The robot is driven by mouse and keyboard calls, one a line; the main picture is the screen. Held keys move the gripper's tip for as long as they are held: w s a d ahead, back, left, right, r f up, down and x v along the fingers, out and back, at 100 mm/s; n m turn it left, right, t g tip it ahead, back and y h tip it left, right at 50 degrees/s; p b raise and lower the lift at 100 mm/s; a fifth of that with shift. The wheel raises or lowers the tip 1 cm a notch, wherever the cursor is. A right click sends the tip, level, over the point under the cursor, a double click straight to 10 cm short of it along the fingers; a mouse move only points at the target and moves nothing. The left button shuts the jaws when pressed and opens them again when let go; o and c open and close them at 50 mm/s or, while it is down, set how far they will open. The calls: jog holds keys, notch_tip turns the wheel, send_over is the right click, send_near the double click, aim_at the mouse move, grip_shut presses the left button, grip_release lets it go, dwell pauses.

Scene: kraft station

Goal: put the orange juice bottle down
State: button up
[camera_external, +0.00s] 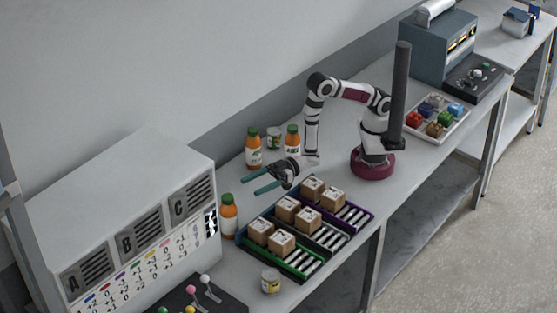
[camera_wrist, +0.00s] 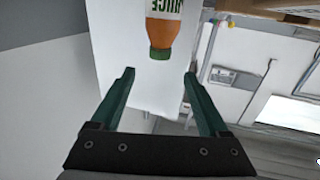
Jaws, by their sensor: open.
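An orange juice bottle (camera_external: 229,217) with a green cap stands upright on the table, beside the lettered cabinet. Two more orange juice bottles stand further back, one on the left (camera_external: 254,150) and one on the right (camera_external: 292,140). My gripper (camera_external: 249,186) is open, with its green fingers pointing left, above and behind the nearest bottle. In the wrist view, a juice bottle (camera_wrist: 163,32) appears upside down beyond the open fingertips (camera_wrist: 160,74). Nothing shows between the fingers, and the bottle is apart from them.
Trays (camera_external: 325,236) with several cardboard boxes lie right of the nearest bottle. One can (camera_external: 271,281) stands in front; another (camera_external: 273,138) stands between the rear bottles. The lettered cabinet (camera_external: 130,190) closes off the left. A tray of coloured blocks (camera_external: 457,128) lies at the right.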

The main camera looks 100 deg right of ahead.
jog(key=s+d+r+m+g+h, duration=0.1)
jog(key=d+r+m+g+h, duration=0.2)
jog(key=d, duration=0.5)
jog(key=s+d+r+m+g+h, duration=0.25)
jog(key=d+m+h, duration=0.25)
jog(key=d, duration=0.3)
jog(key=s+d+r+m+g, duration=0.1)
jog(key=s+d+g, duration=0.1)
jog(key=s, duration=0.7)
jog(key=s+d+r+m+g, duration=0.1)
jog(key=s+g, duration=0.3)
jog(key=s, duration=0.6)
jog(key=s+d+r+m+g, duration=0.1)
jog(key=s+d+m+g, duration=0.1)
jog(key=s, duration=0.7)
jog(key=shift+s+d+g, duration=0.2)
jog(key=shift+d+g, duration=0.35)
jog(key=shift+g, duration=0.4)
jog(key=shift+o, duration=0.2)
jog(key=shift+r, duration=0.1)
jog(key=o, duration=0.3)
